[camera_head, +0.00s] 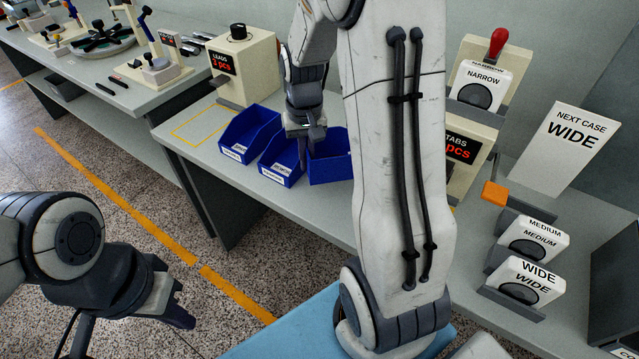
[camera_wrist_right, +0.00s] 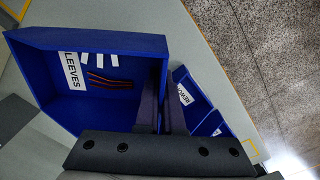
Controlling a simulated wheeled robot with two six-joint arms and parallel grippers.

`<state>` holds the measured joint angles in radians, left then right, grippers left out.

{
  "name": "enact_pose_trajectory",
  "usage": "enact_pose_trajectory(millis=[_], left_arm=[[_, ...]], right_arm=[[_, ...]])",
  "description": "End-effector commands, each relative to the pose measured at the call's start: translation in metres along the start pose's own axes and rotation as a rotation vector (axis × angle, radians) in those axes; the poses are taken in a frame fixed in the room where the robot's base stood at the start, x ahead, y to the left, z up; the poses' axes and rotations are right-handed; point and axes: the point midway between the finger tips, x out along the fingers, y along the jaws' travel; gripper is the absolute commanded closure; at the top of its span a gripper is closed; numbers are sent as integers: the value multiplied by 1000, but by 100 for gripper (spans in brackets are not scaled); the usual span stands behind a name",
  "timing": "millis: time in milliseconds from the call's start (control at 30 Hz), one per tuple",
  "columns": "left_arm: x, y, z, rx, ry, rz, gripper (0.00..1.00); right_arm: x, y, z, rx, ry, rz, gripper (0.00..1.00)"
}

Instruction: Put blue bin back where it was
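Three blue bins stand close together on the grey table in the head view: a left bin (camera_head: 240,140), a middle bin (camera_head: 270,165) and a right bin (camera_head: 332,168). The right bin is turned at a different angle from the other two. My right gripper (camera_head: 303,150) points down at the right bin's left wall. In the right wrist view its fingers (camera_wrist_right: 162,110) straddle that wall, one inside the bin (camera_wrist_right: 120,45), which is labelled SLEEVES and holds a few thin dark strips and white pieces. My left gripper (camera_head: 178,307) hangs over the floor, away from the table; its finger gap is unclear.
A bare yellow-outlined area (camera_head: 203,124) lies left of the bins. A LEADS dispenser (camera_head: 243,65) stands behind it. A TABS dispenser (camera_head: 465,150), NARROW, MEDIUM (camera_head: 535,237) and WIDE (camera_head: 527,280) blocks, and a NEXT CASE WIDE sign (camera_head: 570,145) stand right. My right arm hides the table's middle.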

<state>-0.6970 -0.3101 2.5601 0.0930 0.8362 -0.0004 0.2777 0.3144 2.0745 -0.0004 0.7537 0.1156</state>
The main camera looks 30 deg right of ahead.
Motion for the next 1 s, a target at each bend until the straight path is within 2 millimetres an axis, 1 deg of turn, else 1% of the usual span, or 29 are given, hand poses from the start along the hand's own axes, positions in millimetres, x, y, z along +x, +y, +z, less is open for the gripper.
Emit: enact_pose_trajectory(millis=[33, 100, 267, 400, 467, 533, 767, 900, 1000], left_arm=[[1, 0, 0, 0, 0, 0, 100], [2, 0, 0, 0, 0, 0, 100], [3, 0, 0, 0, 0, 0, 100], [6, 0, 0, 0, 0, 0, 100], [6, 0, 0, 0, 0, 0, 100], [6, 0, 0, 0, 0, 0, 100], [6, 0, 0, 0, 0, 0, 100], [8, -1, 0, 0, 0, 0, 100], [7, 0, 0, 0, 0, 0, 100]], right_arm=[[11, 0, 1, 0, -4, 1, 100], [21, 0, 1, 0, -4, 0, 100], [35, 0, 0, 0, -2, 0, 100], [56, 0, 1, 0, -4, 0, 100], [62, 0, 1, 0, -3, 0, 100], [66, 0, 0, 0, 0, 0, 100], [66, 0, 0, 0, 2, 0, 100], [70, 0, 0, 0, 1, 0, 100], [69, 0, 0, 0, 1, 0, 65]])
